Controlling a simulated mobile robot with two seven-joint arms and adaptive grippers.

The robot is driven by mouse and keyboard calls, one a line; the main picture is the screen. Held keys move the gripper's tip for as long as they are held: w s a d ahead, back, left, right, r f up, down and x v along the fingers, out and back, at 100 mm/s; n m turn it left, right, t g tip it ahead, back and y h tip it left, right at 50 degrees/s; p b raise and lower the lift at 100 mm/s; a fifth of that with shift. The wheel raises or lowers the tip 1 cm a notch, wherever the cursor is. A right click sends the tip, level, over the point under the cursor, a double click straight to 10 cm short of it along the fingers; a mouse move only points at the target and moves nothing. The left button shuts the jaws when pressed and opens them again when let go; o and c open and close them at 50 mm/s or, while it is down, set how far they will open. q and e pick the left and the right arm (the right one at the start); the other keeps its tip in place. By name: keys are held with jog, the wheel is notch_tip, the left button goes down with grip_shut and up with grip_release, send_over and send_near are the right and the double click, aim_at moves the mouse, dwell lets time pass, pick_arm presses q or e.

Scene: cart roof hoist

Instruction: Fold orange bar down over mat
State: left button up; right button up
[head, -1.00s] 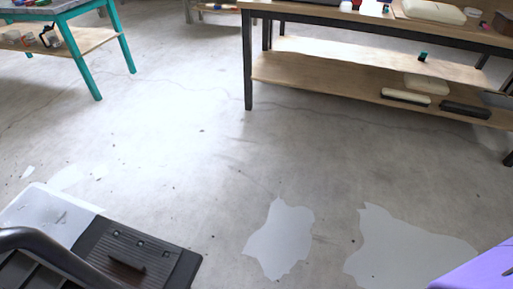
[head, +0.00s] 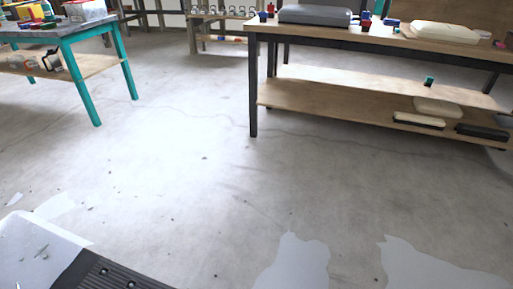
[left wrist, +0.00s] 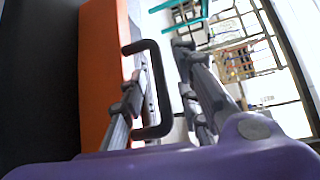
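In the left wrist view, an orange panel or bar (left wrist: 103,75) stands along the left, with a black C-shaped handle (left wrist: 162,92) on its right side. My left gripper (left wrist: 160,85) has its two grey fingers spread apart, one on each side of the handle's long part. I cannot tell whether either finger touches it. A plain dark surface (left wrist: 40,80) lies left of the orange piece; I cannot tell whether it is the mat. The orange piece does not show in the head view. My right gripper is in neither view.
A black ribbed panel (head: 105,275) and a pale sheet (head: 35,250) show at the head view's lower left. A workbench (head: 375,42) stands at the back right and a teal-legged table (head: 93,78) at the left. The concrete floor between is clear, with pale patches.

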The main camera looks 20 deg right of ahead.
pick_arm(q)
jog(key=shift+w, duration=0.2)
jog(key=shift+c, duration=0.2)
grip_shut()
